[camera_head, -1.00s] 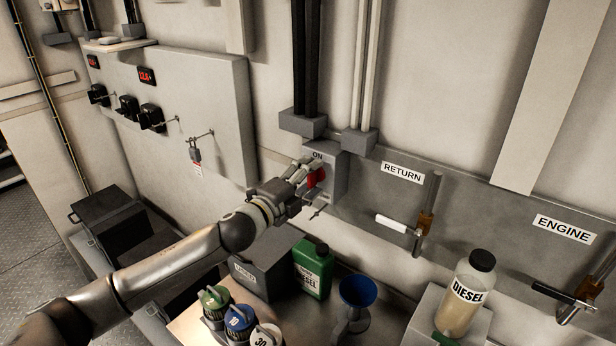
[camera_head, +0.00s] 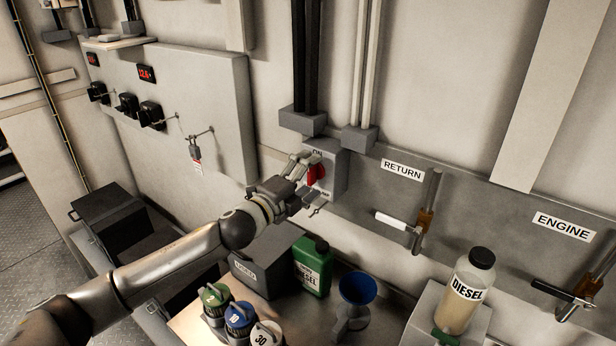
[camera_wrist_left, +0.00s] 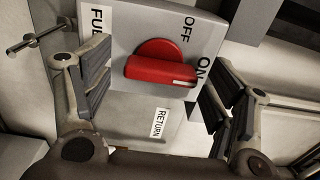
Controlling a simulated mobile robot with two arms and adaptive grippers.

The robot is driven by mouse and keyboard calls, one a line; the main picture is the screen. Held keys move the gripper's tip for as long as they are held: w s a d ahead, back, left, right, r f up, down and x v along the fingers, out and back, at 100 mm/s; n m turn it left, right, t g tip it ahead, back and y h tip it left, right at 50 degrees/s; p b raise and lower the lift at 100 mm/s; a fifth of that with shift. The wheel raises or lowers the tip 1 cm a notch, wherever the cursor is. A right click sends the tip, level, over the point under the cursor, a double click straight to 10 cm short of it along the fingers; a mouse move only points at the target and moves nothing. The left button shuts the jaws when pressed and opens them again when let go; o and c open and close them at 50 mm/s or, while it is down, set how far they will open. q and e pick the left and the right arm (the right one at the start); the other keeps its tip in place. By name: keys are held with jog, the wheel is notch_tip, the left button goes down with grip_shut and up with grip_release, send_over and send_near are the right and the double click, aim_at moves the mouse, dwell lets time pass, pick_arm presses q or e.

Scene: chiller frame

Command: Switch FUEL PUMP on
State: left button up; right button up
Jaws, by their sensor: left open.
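The fuel pump switch is a grey box (camera_head: 330,172) on the wall panel, with a red rotary knob (camera_head: 316,175) on its face. In the left wrist view, the red knob (camera_wrist_left: 160,68) has a white mark on its right end, which points toward the ON label (camera_wrist_left: 203,76). The OFF label (camera_wrist_left: 188,28) is above, and part of a FUEL label (camera_wrist_left: 97,25) shows at left. My left gripper (camera_head: 309,178) is open at the knob, its fingers on either side with visible gaps. The knob's lower part is partly hidden in the head view.
RETURN (camera_head: 402,171) and ENGINE (camera_head: 564,228) labels mark valve handles to the right. Below stand a green diesel can (camera_head: 314,268), a blue funnel (camera_head: 358,289), a diesel bottle (camera_head: 467,291) and several capped bottles. A padlock (camera_head: 195,151) hangs at left.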

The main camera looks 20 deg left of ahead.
pick_arm(q)
jog(key=v, duration=1.2)
dwell(0.5)
